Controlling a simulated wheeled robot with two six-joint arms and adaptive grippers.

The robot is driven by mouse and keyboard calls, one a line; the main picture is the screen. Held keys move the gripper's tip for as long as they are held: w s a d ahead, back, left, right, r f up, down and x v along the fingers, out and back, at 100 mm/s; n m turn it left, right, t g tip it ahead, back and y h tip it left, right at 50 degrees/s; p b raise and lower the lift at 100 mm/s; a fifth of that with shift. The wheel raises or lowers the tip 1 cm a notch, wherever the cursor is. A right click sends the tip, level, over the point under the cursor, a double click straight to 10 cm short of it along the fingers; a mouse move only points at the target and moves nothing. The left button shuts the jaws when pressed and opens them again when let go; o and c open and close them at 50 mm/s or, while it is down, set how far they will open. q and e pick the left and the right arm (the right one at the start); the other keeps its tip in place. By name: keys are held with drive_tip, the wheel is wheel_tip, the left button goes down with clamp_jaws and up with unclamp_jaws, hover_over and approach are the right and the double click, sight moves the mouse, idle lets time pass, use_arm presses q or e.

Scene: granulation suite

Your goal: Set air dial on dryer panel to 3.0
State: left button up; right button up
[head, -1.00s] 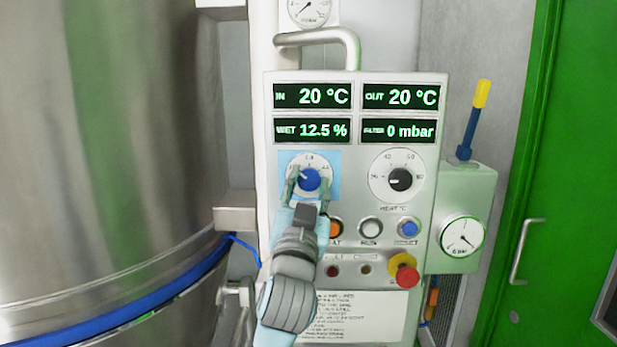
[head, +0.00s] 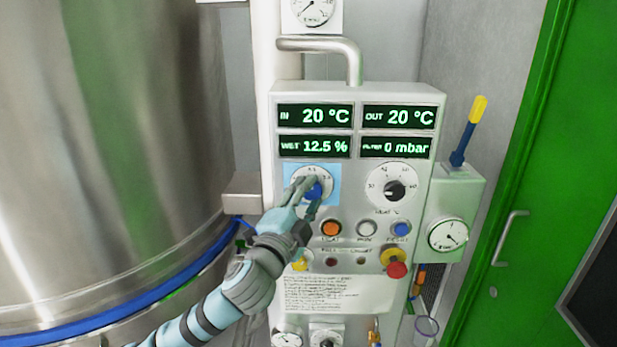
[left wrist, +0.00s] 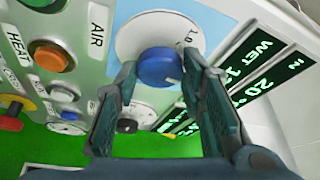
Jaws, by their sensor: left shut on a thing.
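The dryer panel (head: 350,255) is a light grey box with green readouts at its top. The air dial is a blue knob (head: 315,191) on a white scale disc with a light blue backing, at the panel's left. In the left wrist view the knob (left wrist: 160,67) sits between my two fingers, and "AIR" is printed beside it. My left gripper (head: 306,194) is shut on the knob; it also shows in the left wrist view (left wrist: 160,75). My fingers hide part of the scale, and I cannot read the setting. My right gripper is not in view.
The black-knobbed heat dial (head: 394,189) is right of the air dial. Buttons, including an orange one (head: 331,228), and a red emergency stop (head: 396,269) lie below. A steel vessel (head: 110,150) stands left, a green door (head: 530,200) right.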

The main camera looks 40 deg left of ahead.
use_arm(q)
drive_tip(key=shift+r+m+p, duration=0.3)
drive_tip(key=shift+m, duration=0.3)
drive_tip(key=shift+m+g+h, duration=0.3)
drive_tip(key=shift+m+g, duration=0.1)
drive_tip(key=shift+m, duration=0.5)
drive_tip(key=m+g, duration=0.1)
drive_tip(key=m, duration=0.3)
drive_tip(key=shift+g, duration=0.3)
drive_tip(key=shift+r+m+g, duration=0.1)
drive_tip(key=shift+m+g, duration=0.7)
drive_tip(key=shift+m, duration=0.7)
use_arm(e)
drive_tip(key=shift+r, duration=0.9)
use_arm(q)
drive_tip(key=o, duration=1.1)
drive_tip(key=shift+w, duration=0.1)
drive_tip(key=shift+o, duration=0.2)
